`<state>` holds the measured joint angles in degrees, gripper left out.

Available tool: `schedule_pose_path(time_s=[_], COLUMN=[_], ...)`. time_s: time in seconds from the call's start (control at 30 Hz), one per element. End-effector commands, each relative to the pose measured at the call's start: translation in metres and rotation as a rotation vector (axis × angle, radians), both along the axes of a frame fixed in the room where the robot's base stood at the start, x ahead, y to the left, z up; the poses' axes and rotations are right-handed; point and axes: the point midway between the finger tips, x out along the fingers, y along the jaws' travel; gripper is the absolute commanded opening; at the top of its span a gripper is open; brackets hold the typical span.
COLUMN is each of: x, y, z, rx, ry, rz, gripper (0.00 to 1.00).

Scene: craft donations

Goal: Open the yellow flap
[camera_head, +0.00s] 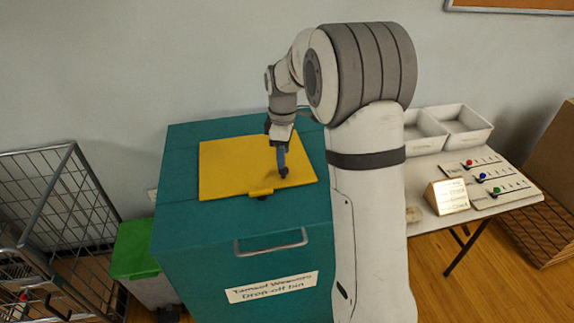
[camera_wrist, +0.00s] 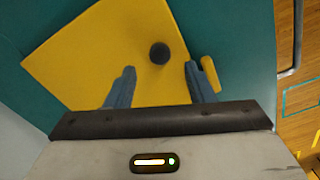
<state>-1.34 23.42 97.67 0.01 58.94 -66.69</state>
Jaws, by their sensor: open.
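The yellow flap (camera_head: 228,170) lies flat and closed on top of the teal drop-off bin (camera_head: 190,237). A yellow tab (camera_head: 261,191) sticks out at its front edge. A small dark round knob stands on the flap in the wrist view (camera_wrist: 159,53). My gripper (camera_head: 283,172) is over the right part of the flap, pointing down. In the wrist view my gripper (camera_wrist: 160,76) is open, with its two blue-grey fingers apart and nothing between them. The knob shows ahead of the gap between the fingers. I cannot tell whether the fingers touch the flap.
A metal handle (camera_head: 270,241) is on the bin's front. A green-lidded container (camera_head: 134,250) and a wire cage (camera_head: 62,200) stand at the left. At the right a table (camera_head: 485,232) holds white trays (camera_head: 463,126) and a small sign (camera_head: 450,196). The wall is close behind the bin.

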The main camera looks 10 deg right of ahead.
Motion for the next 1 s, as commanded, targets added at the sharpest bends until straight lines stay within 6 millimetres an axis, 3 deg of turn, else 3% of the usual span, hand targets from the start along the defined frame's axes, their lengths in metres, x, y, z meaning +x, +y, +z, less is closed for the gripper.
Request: schedule_pose_path(time_s=[0.3, 0.67, 1.0], x=[-0.001, 0.000, 0.000], y=[-0.001, -0.001, -0.002], z=[-0.044, -0.050, -0.050], rx=[0.000, 0.000, 0.000], ry=[0.002, 0.000, -0.001], rz=[-0.003, -0.005, -0.006], gripper=[0.48, 0.48, 0.21])
